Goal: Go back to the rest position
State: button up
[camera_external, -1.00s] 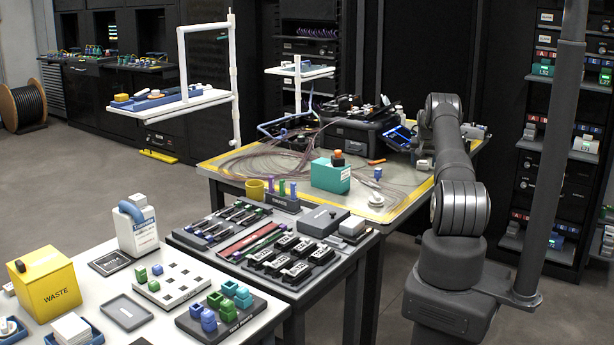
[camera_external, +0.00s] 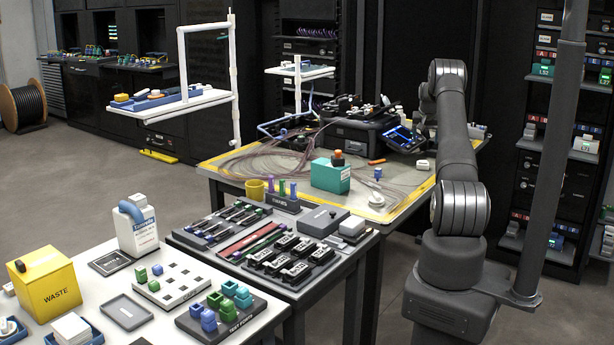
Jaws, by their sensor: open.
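My arm (camera_external: 455,135) rises from its base at the right, bends at a raised elbow and reaches away over the work table (camera_external: 215,170). My gripper is hidden behind my own arm links, so its jaws do not show. The black splicer case (camera_external: 355,135) with a lit blue screen (camera_external: 398,137) stands at the back of the table, just left of my arm.
A teal box (camera_external: 330,176) and loose fibre cables (camera_external: 265,160) lie on the yellow-edged table. A grey post (camera_external: 550,150) stands close right of my arm. Tool trays (camera_external: 270,240) and a yellow waste bin (camera_external: 48,283) fill the nearer benches.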

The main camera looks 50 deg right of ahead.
aim_at(423, 161)
jog(key=shift+f, duration=0.15)
jog(key=x, duration=1.2)
jog(key=shift+w, duration=0.1)
jog(key=shift+r, duration=0.3)
